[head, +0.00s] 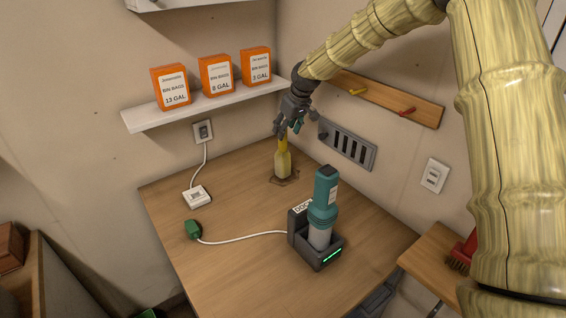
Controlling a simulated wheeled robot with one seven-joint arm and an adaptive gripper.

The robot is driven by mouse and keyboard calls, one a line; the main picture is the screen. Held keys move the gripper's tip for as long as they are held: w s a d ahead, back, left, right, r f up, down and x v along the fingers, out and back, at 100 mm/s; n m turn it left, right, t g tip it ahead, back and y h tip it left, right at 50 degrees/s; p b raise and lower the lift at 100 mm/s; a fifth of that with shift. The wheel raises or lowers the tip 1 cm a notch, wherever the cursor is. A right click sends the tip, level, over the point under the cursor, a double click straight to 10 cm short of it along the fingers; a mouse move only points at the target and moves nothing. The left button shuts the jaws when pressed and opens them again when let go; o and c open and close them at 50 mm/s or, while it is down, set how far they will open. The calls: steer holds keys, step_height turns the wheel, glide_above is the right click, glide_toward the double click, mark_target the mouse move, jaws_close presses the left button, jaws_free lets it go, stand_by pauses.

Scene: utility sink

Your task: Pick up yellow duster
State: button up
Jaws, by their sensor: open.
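The yellow duster (283,163) stands upright at the back corner of the wooden table, its narrow handle up and its wider pale yellow end down on a small dark base mark. My gripper (284,131) reaches down from the upper right, with its fingers open at the top of the duster's handle. The fingers partly hide the handle top. I cannot tell whether they touch it.
A teal device (324,200) stands in a dark dock (327,254) on the table (240,262), in front of the duster. A white cable runs to a green plug (193,229). A shelf (200,107) with orange boxes and a peg rail (385,98) flank the gripper.

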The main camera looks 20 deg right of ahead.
mark_target(283, 148)
steer(key=shift+w+p+x, duration=0.2)
steer(key=shift+p+x, duration=0.4)
steer(key=shift+x, duration=0.55)
steer(key=shift+w+p+x, duration=0.15)
steer(key=shift+p+x, duration=0.4)
steer(key=shift+x, duration=0.65)
steer(key=shift+w+a+f, duration=0.15)
steer(key=shift+a+f, duration=0.1)
steer(key=shift+f, duration=0.05)
jaws_close()
